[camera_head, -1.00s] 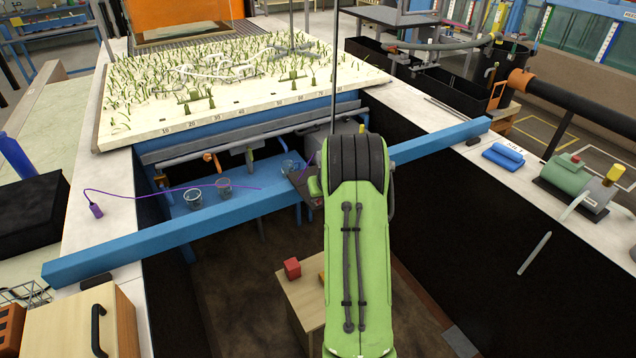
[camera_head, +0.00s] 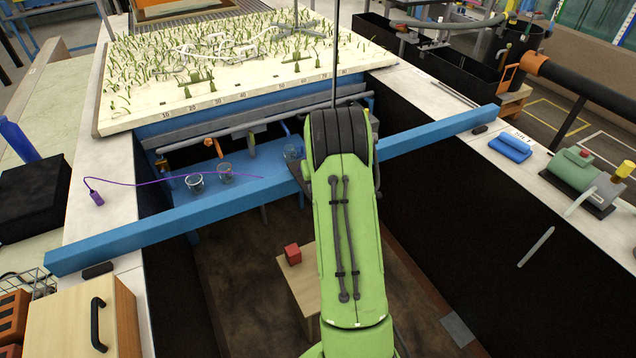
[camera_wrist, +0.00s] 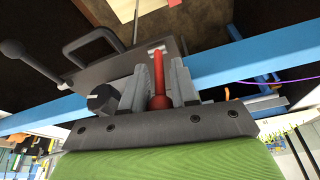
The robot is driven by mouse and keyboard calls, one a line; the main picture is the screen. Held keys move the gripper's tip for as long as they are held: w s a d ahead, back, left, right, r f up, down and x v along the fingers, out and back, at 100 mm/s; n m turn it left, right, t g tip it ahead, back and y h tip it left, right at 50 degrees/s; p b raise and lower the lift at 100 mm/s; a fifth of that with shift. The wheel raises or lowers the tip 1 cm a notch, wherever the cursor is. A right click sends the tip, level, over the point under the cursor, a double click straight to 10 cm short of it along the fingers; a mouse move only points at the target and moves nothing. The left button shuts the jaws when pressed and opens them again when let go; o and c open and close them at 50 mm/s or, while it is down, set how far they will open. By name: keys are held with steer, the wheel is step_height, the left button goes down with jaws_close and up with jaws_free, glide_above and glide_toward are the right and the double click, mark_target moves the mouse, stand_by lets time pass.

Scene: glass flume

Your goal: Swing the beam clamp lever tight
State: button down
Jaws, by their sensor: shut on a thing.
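In the wrist view, a red lever (camera_wrist: 159,78) with a round knob end stands between the two grey fingers of my gripper (camera_wrist: 164,75). The fingers are shut on it near the knob. Beyond it is a dark grey plate (camera_wrist: 120,72) with a black loop handle and a black ball-ended rod, close to the blue beam (camera_wrist: 285,55). In the head view the blue beam (camera_head: 170,218) spans the flume from wall to wall. My green arm hides my gripper, the lever and most of the clamp there.
A planted bed (camera_head: 230,75) fills the back. A red block (camera_head: 292,254) sits on a wooden box below.

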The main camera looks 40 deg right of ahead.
steer(key=c, duration=1)
jaws_free()
steer(key=shift+o, duration=0.2)
steer(key=b+v, duration=0.1)
steer(key=v, duration=1.4)
steer(key=shift+r, duration=0.3)
steer(key=shift+s, duration=0.15)
